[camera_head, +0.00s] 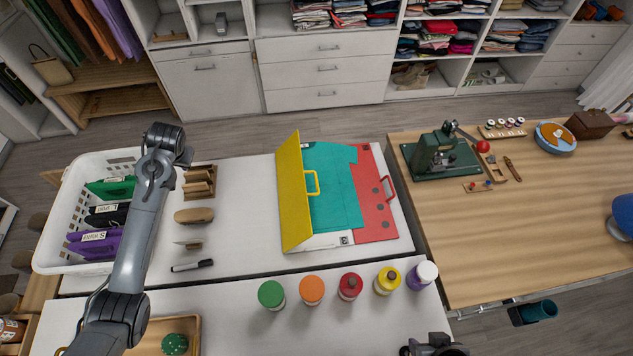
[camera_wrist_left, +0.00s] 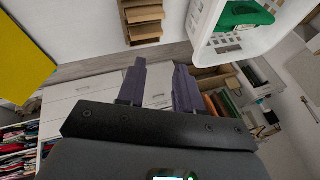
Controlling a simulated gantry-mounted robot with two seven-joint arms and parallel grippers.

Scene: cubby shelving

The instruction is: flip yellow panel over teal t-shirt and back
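The yellow panel (camera_head: 291,200) stands raised at the left side of the folding board, with its yellow handle (camera_head: 312,183) facing right. It also shows at the upper left of the left wrist view (camera_wrist_left: 22,62). The teal t-shirt (camera_head: 333,190) lies spread on the board to its right, partly over the red panel (camera_head: 377,215). My left gripper (camera_head: 167,138) is well left of the panel, above the white table. In the left wrist view its fingers (camera_wrist_left: 160,82) are apart with nothing between them. Part of my right arm (camera_head: 435,346) shows at the bottom edge; its fingers cannot be made out.
A white basket (camera_head: 52,225) with folded clothes stands at the left. Wooden racks, a brush (camera_head: 194,215) and a marker (camera_head: 192,266) lie between it and the board. Several capped bottles (camera_head: 311,290) line the front. A green press (camera_head: 437,152) stands on the wooden table.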

